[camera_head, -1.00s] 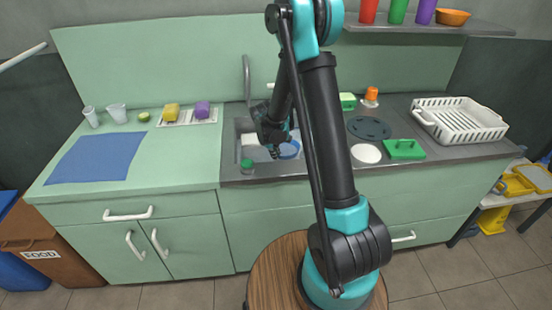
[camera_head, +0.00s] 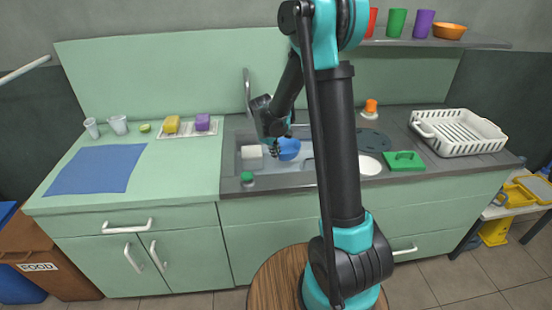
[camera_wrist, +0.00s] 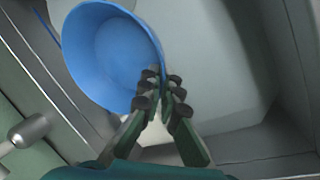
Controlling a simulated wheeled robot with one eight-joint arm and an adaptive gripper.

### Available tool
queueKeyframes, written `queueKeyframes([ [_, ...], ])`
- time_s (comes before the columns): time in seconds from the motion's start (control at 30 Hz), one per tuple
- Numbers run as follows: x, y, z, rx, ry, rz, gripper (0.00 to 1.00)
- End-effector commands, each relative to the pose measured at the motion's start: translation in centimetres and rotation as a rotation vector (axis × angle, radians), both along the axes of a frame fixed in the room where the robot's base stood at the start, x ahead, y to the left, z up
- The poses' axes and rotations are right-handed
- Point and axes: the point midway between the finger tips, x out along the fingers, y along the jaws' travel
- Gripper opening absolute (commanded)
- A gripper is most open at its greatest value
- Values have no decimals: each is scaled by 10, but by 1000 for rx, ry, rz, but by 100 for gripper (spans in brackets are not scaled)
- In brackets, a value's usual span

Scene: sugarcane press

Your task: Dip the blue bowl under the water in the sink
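The blue bowl (camera_head: 289,149) is at the sink (camera_head: 234,164), over or inside the basin; its exact height is hard to tell. In the wrist view the bowl (camera_wrist: 105,55) opens toward the camera, with its rim between my fingertips. My gripper (camera_wrist: 165,88) is shut on that rim at the bowl's right side. In the head view my gripper (camera_head: 275,150) is at the bowl's left edge. The water surface cannot be made out clearly.
A white block-like item (camera_head: 251,152) is in the sink's left part. The faucet (camera_head: 247,88) rises behind. A green-capped item (camera_head: 247,178) stands at the front rim. A white dish rack (camera_head: 462,132) and green item (camera_head: 404,161) are to the right.

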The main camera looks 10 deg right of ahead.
Motion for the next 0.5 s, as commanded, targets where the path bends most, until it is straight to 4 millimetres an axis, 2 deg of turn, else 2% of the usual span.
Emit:
queueKeyframes([
  [0.5, -1, 0, 38, 0, 0, 0, 0],
])
